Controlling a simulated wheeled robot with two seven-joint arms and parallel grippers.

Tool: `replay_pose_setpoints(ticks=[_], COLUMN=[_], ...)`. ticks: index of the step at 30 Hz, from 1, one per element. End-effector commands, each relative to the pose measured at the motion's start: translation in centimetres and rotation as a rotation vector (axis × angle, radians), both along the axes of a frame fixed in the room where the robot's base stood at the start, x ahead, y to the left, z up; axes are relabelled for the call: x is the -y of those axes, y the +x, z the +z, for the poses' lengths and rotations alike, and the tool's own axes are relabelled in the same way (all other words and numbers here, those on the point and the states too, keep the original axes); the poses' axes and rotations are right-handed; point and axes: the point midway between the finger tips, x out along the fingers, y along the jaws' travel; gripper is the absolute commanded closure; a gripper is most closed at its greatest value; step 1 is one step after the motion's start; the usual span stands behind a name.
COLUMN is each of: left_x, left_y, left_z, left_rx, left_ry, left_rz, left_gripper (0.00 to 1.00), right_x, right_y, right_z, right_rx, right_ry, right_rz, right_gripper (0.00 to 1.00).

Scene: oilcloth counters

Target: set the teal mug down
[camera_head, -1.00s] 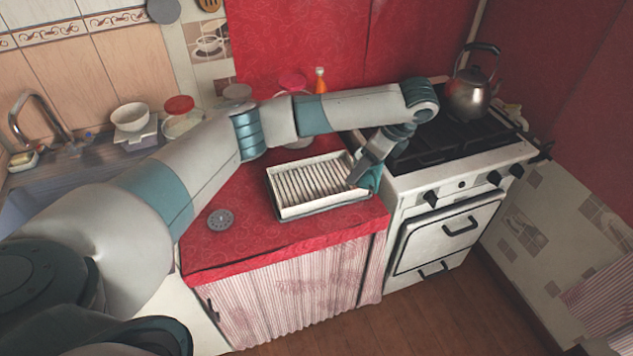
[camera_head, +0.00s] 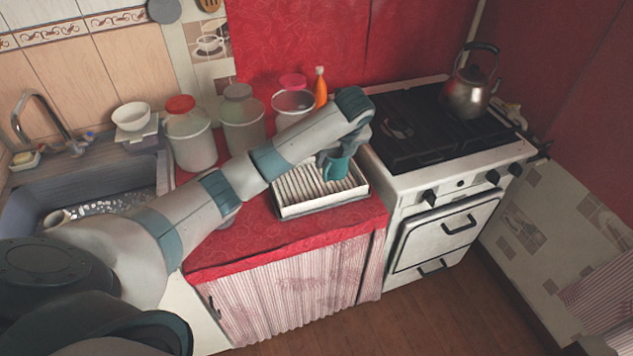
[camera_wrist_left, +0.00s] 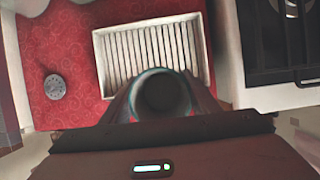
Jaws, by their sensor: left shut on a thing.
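The teal mug (camera_head: 337,169) is in my left gripper (camera_head: 328,157), over the right part of the white slatted dish rack (camera_head: 319,210). In the left wrist view the gripper (camera_wrist_left: 163,100) is shut on the mug (camera_wrist_left: 162,93), whose open mouth faces the camera. The mug overlaps the near edge of the rack (camera_wrist_left: 200,55) in that view. I cannot tell whether the mug touches the slats. The rack stands on the red oilcloth counter (camera_head: 235,248) and holds nothing else that I can see. My right gripper is not in view.
Several jars stand behind the arm, among them a red-lidded one (camera_head: 190,140). The stove (camera_head: 440,130) with a kettle (camera_head: 468,92) adjoins the counter on the right. The sink (camera_head: 35,190) is on the left. A grey round disc (camera_wrist_left: 54,87) lies left of the rack.

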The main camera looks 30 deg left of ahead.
Motion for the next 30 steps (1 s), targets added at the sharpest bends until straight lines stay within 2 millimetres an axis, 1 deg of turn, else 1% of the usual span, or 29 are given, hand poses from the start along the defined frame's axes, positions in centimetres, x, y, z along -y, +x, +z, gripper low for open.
replay_pose_setpoints(ticks=[5, 8, 11, 24, 27, 30], left_x=[-0.2, -0.7, -1.9, -9.6, -10.8, -11.4], left_y=[0.0, 0.0, -0.2, -1.0, -1.1, -1.1], left_z=[0.0, -0.2, -0.8, -5.5, -6.3, -6.7], left_rx=[0.000, 0.001, -0.002, -0.003, -0.001, 0.001], left_ry=[0.000, 0.000, 0.001, 0.001, -0.001, 0.000], left_rz=[0.001, 0.002, 0.003, 0.004, 0.002, 0.002], left_gripper=[0.77, 0.77, 0.77, 0.77, 0.77, 0.77], right_x=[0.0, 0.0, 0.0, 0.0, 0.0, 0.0], right_y=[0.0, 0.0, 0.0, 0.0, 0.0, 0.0], right_z=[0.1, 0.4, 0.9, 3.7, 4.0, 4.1], right_rx=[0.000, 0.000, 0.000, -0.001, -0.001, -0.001], right_ry=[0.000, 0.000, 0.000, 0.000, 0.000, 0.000], right_rz=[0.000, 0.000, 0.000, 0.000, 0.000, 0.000], right_gripper=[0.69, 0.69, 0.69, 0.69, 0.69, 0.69])
